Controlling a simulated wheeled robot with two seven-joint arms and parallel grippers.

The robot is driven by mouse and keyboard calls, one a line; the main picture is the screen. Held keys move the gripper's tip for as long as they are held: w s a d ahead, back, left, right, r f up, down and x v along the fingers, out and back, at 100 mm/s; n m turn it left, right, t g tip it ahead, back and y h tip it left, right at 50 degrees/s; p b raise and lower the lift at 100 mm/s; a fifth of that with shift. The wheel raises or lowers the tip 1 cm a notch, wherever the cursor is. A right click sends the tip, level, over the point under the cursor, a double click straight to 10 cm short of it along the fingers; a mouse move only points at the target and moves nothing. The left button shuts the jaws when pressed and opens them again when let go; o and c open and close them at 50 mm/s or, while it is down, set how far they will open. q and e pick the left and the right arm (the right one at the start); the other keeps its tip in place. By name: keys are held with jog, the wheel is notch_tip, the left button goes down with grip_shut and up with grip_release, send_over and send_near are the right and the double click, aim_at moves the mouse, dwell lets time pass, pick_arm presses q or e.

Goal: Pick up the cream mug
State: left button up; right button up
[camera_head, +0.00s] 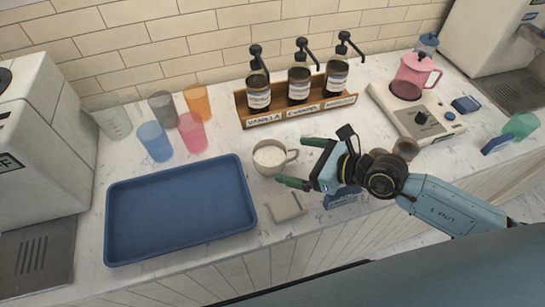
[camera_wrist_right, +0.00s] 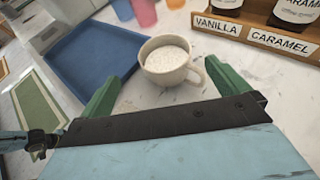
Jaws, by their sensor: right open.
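The cream mug (camera_head: 268,158) stands upright on the white counter, just right of the blue tray, with its handle toward the right. It holds something pale and speckled. In the right wrist view the mug (camera_wrist_right: 168,60) is ahead of the fingers, a little right of centre, its handle near the right finger. My right gripper (camera_head: 304,162) is open, with its green fingers pointing left toward the mug and the handle side nearest. The right gripper (camera_wrist_right: 165,88) appears empty, and I cannot tell whether a finger touches the mug. My left gripper is not in view.
The blue tray (camera_head: 180,212) lies left of the mug. A syrup rack (camera_head: 300,112) with pump bottles stands behind it. Several coloured cups (camera_head: 155,140) are at the back left. A small pale block (camera_head: 286,207) sits in front. A pink kettle (camera_head: 415,75) is at the back right.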

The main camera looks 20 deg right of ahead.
aim_at(256, 150)
jog(key=x, duration=0.4)
jog(key=shift+w, duration=0.1)
jog(key=x, duration=0.5)
jog(key=shift+w+d+f, duration=0.15)
jog(key=shift+w+d, duration=0.05)
jog(key=c, duration=1.1)
jog(key=shift+c, duration=0.4)
